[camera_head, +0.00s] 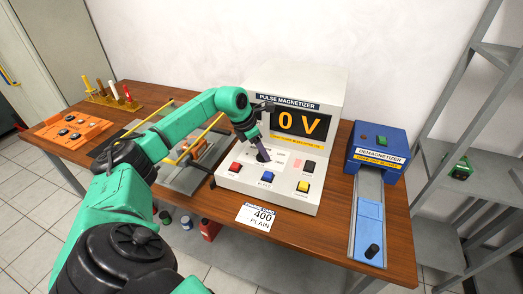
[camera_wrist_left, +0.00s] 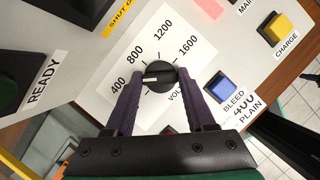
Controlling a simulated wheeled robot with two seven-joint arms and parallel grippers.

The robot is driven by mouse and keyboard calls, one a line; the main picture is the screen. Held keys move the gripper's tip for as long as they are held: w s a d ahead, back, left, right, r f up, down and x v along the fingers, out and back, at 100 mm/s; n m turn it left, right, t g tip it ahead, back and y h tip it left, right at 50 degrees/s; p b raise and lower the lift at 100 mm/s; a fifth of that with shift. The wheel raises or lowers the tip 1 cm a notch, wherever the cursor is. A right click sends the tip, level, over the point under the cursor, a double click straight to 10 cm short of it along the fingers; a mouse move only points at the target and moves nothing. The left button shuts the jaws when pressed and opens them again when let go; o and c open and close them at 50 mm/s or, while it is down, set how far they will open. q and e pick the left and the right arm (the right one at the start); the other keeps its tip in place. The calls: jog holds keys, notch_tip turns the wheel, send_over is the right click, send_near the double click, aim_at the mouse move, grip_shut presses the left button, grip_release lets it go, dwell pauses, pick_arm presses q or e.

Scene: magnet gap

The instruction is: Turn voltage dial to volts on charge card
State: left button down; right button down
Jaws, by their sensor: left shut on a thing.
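The pulse magnetizer (camera_head: 283,186) is a white console whose display (camera_head: 300,122) reads 0 V. Its black voltage dial (camera_wrist_left: 159,75) sits on a white scale marked 400, 800, 1200 and 1600. My left gripper (camera_head: 262,154) is shut on the dial, with its purple fingers on either side in the left wrist view (camera_wrist_left: 160,84). A pale mark shows on the dial's face; I cannot tell its exact setting. The charge card (camera_head: 259,217) reads 400 PLAIN and lies before the console; it also shows in the wrist view (camera_wrist_left: 247,112).
Red (camera_head: 235,167), blue (camera_head: 267,176) and yellow (camera_head: 303,186) buttons sit on the console near the dial. A blue demagnetizer (camera_head: 379,143) with a slide stands to the right. An orange panel (camera_head: 73,132) and a yellow-barred fixture stand left on the wooden table.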

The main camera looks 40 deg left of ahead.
pick_arm(q)
jog(key=shift+r, duration=0.2)
jog(key=shift+c, duration=1.2)
grip_release()
jog(key=shift+f, duration=0.1)
jog(key=b+v, duration=0.1)
jog(key=v, duration=1.3)
jog(key=shift+s+a+r, duration=0.15)
jog(key=shift+a+r, duration=0.05)
jog(key=shift+r, duration=0.05)
